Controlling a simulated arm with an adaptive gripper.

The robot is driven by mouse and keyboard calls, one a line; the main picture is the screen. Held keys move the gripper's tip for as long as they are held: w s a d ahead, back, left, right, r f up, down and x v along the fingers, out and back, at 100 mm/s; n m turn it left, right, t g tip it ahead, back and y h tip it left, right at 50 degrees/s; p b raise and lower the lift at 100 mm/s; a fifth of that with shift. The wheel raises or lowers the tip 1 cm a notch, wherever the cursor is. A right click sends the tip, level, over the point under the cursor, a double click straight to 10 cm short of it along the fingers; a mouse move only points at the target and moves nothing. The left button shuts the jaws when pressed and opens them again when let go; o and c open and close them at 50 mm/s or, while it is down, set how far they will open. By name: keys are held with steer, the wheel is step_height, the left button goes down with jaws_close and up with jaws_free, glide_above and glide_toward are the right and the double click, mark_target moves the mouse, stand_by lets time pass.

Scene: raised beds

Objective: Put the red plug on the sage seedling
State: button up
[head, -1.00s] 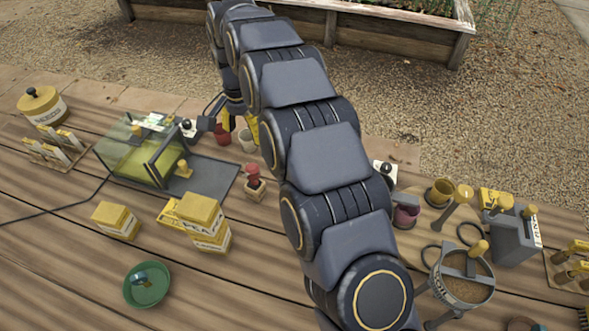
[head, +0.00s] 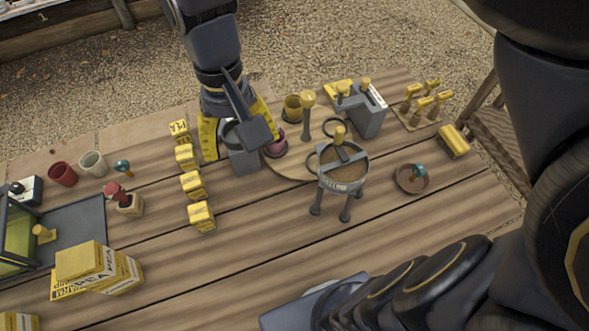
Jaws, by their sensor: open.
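A red plug (head: 114,192), knob-shaped, sits upright on a small pale wooden block at the left of the head view. My gripper (head: 238,140) is open, pointing down at the table's far side, well to the right of the red plug. Its two yellow fingers stand either side of a grey block (head: 244,163); I cannot tell whether they touch it. I cannot make out which thing is the sage seedling. Small teal-topped pieces stand beside the white pot (head: 123,167) and on a brown saucer (head: 417,171).
Several yellow boxes (head: 193,184) form a row between the red plug and my gripper. A pink pot (head: 275,143) is close at my gripper's right. A legged soil sieve (head: 344,181) stands further right. Stacked pea boxes (head: 90,265) are front left. The middle front planks are clear.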

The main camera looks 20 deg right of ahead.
steer(key=s+d+f, duration=0.2)
steer(key=s+d, duration=0.4)
steer(key=s, duration=0.6)
steer(key=shift+s+g, duration=0.3)
steer(key=shift+s, duration=0.05)
